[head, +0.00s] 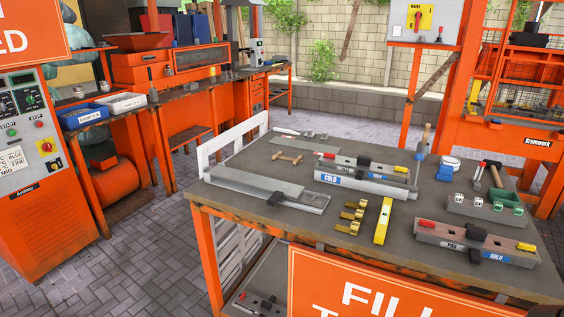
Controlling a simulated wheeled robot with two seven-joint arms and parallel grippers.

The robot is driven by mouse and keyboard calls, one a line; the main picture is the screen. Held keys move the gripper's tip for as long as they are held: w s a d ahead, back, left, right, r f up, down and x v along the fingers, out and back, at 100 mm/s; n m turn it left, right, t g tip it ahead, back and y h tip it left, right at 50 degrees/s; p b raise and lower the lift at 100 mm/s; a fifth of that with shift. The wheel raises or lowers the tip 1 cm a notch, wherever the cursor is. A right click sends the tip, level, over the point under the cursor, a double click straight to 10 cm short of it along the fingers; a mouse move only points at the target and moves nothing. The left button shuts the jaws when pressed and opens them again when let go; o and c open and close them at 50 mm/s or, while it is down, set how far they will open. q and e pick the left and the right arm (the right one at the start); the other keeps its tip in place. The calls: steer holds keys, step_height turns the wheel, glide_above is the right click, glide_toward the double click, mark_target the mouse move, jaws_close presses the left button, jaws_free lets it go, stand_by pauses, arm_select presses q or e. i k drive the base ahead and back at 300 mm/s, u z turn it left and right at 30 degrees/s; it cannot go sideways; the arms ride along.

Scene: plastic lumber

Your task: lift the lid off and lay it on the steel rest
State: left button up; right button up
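Neither of my grippers shows in the head view. A long grey mould (345,184) with a blue "COLD" label lies at the middle of the table. A grey bar-like lid (345,163) with a black block and red and yellow ends appears to lie on top of it. A similar mould (440,237) marked "PAD" and "COLD" lies at the front right, with a black clip and red and yellow ends. A long grey steel piece (262,187) with a raised side lies at the left; a flat grey plate (300,139) lies at the back. I cannot tell which is the steel rest.
A white fence (233,147) stands along the back left edge. Bare tabletop shows around the wooden handle.

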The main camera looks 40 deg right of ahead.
mark_target(362, 163)
steer(key=u, duration=0.25)
steer(key=i, duration=1.25)
steer(key=z, duration=1.45)
